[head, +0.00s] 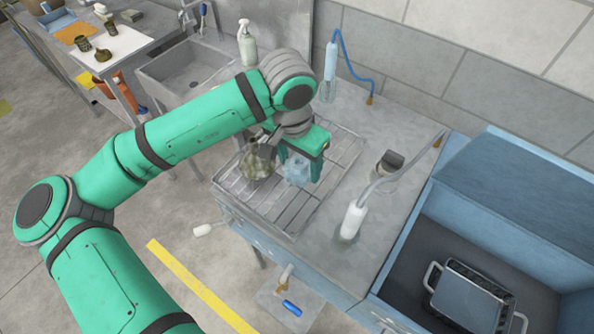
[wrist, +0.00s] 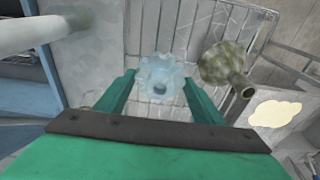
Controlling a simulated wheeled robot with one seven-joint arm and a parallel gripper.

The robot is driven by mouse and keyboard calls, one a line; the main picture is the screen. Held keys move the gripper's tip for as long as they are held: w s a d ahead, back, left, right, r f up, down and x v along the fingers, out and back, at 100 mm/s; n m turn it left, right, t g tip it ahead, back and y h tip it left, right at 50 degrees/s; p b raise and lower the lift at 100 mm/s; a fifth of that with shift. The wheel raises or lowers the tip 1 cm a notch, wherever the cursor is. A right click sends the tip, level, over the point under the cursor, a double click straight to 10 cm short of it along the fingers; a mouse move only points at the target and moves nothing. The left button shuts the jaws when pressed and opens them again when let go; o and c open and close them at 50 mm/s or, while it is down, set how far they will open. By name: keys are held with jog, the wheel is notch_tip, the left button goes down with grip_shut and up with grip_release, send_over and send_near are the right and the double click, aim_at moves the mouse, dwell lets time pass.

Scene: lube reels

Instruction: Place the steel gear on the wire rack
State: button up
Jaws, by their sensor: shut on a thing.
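The steel gear (head: 295,170), pale blue-grey and toothed with a dark centre hole, is between the fingers of my gripper (head: 302,163). In the wrist view the gear (wrist: 158,72) sits between both fingertips, and my gripper (wrist: 160,84) is shut on it. The wire rack (head: 288,216) lies on the bench below the gear. Its bars also show in the wrist view (wrist: 188,22). I cannot tell whether the gear touches the bars. My arm and gripper hide part of the rack.
Right of the rack stand a white-handled hose tool (head: 353,220) and a dark-capped jar (head: 388,168). A blue basin (head: 407,270) is further right. The rack's front bars are clear.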

aim_at(298, 176)
jog(key=shift+f, duration=0.4)
jog(key=shift+w+f, duration=0.15)
jog(key=shift+f, duration=0.1)
jog(key=shift+s+a+f, duration=0.1)
jog(key=shift+s+f, duration=0.05)
jog(key=shift+f, duration=0.75)
jog(key=shift+s+a+f, duration=0.1)
jog(key=shift+s+f, duration=0.05)
jog(key=shift+f, duration=0.75)
jog(key=shift+f, duration=0.15)
jog(key=o, duration=1.7)
jog(key=shift+d, duration=0.1)
jog(key=shift+w, duration=0.1)
jog(key=r, duration=0.4)
jog(key=s+r, duration=0.1)
jog(key=r, duration=0.3)
jog(key=a+r, duration=0.1)
jog(key=r, duration=0.3)
jog(key=shift+s+r, duration=0.1)
jog(key=shift+s, duration=0.05)
